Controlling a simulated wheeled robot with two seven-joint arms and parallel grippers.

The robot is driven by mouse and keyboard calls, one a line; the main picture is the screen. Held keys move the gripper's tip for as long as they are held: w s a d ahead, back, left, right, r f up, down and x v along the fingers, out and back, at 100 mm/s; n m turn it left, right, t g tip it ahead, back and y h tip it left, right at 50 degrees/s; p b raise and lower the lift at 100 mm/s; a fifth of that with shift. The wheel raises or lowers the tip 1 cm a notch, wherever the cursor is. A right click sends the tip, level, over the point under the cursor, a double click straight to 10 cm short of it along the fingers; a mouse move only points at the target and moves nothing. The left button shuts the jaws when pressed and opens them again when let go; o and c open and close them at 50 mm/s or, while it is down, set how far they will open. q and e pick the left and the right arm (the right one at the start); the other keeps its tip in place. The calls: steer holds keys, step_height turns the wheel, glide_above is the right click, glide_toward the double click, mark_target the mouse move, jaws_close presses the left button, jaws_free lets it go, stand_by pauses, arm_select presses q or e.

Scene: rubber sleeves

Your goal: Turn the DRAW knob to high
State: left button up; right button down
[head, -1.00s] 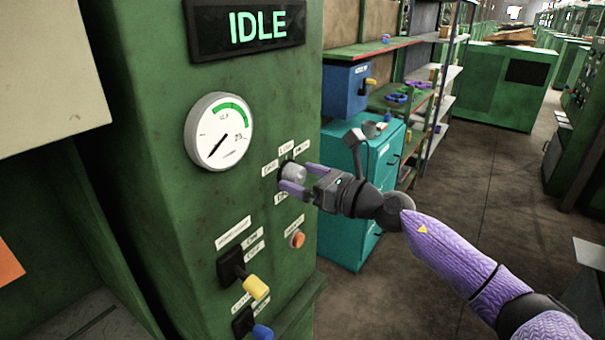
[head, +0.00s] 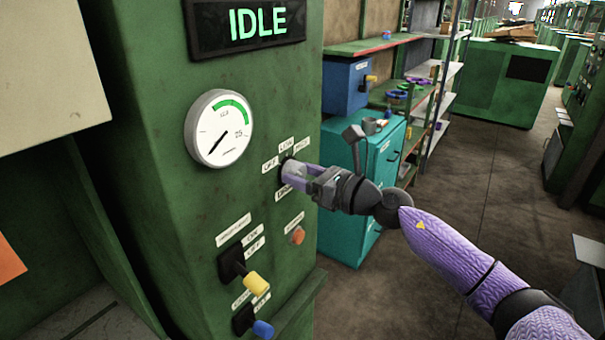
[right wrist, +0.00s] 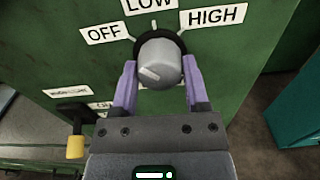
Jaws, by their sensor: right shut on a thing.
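The grey round DRAW knob (right wrist: 161,62) sits on a black round base on the green panel, ringed by the labels OFF (right wrist: 104,34), LOW (right wrist: 150,5) and HIGH (right wrist: 214,17). A pale mark shows on the lower left of its face; I cannot tell exactly which label it points to. My right gripper (right wrist: 160,72) is shut on the knob, one lilac finger on each side. In the head view, my right gripper (head: 291,174) reaches in from the right and mostly hides the knob. My left gripper is not in view.
The display (head: 257,24) reads IDLE above a round gauge (head: 219,129) with its needle at lower left. Below the knob are an orange button (head: 297,235), a yellow-handled lever (head: 256,285) and a blue-handled lever (head: 262,329). A teal cabinet (head: 370,205) stands behind my right arm.

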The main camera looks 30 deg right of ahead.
steer(key=shift+r+m+p, duration=0.1)
steer(key=shift+m+p, duration=0.5)
steer(key=shift+m, duration=0.3)
steer(key=m+p, duration=0.2)
steer(key=m, duration=0.1)
steer(key=m+p, duration=0.1)
steer(key=m, duration=0.2)
steer(key=m+p, duration=0.3)
steer(key=m, duration=0.2)
steer(key=shift+m, duration=0.3)
steer(key=shift+m+p, duration=1.15)
steer(key=shift+m, duration=1.15)
steer(key=shift+c, duration=0.4)
jaws_free()
